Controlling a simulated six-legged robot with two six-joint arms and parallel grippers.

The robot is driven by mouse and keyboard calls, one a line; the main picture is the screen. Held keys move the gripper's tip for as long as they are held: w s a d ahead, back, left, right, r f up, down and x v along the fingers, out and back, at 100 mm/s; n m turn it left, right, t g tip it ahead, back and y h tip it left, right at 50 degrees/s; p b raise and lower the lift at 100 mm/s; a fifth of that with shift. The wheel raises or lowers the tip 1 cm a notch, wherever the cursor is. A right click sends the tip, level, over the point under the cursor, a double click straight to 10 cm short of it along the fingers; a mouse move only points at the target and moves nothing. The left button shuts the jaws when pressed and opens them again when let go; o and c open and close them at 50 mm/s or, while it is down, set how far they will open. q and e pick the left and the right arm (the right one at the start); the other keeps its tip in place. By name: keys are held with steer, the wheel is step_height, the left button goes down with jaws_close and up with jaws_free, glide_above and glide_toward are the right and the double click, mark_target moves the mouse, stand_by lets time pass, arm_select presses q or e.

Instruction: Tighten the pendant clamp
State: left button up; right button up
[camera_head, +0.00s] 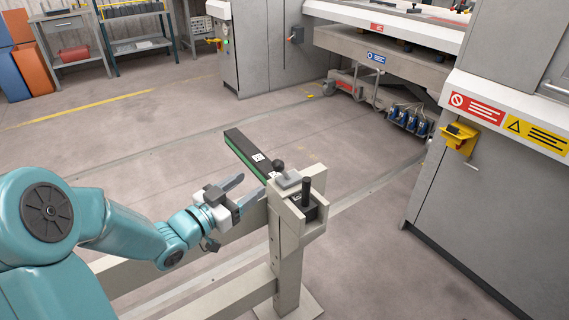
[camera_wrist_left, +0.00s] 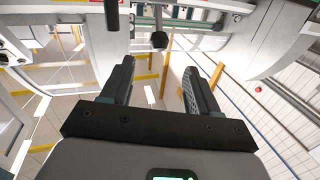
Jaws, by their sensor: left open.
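The clamp (camera_head: 288,182) sits on top of a beige post, as a grey block with a round black knob (camera_head: 278,164) and an upright black handle (camera_head: 306,190). A long black bar with a green side (camera_head: 243,148) extends away behind it. My left gripper (camera_head: 241,190) is open and empty, just left of the clamp, its fingers pointing toward it and apart from the knob. In the left wrist view a round black knob (camera_wrist_left: 159,40) shows ahead, between the line of my two spread fingers (camera_wrist_left: 158,72). My right gripper is not in view.
The beige post (camera_head: 287,255) and its horizontal rails (camera_head: 215,295) stand close below my left arm. A grey machine cabinet (camera_head: 490,205) with a yellow switch (camera_head: 460,137) stands at right. Open floor (camera_head: 150,150) lies beyond the rails. A shelf rack (camera_head: 135,28) stands far back left.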

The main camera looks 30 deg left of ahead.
mark_target(282, 171)
arm_select(q)
steer(key=w, duration=0.4)
steer(key=w+d, duration=0.1)
steer(key=w, duration=0.8)
steer(key=shift+d+f, duration=0.1)
steer(key=shift+d, duration=0.3)
jaws_close()
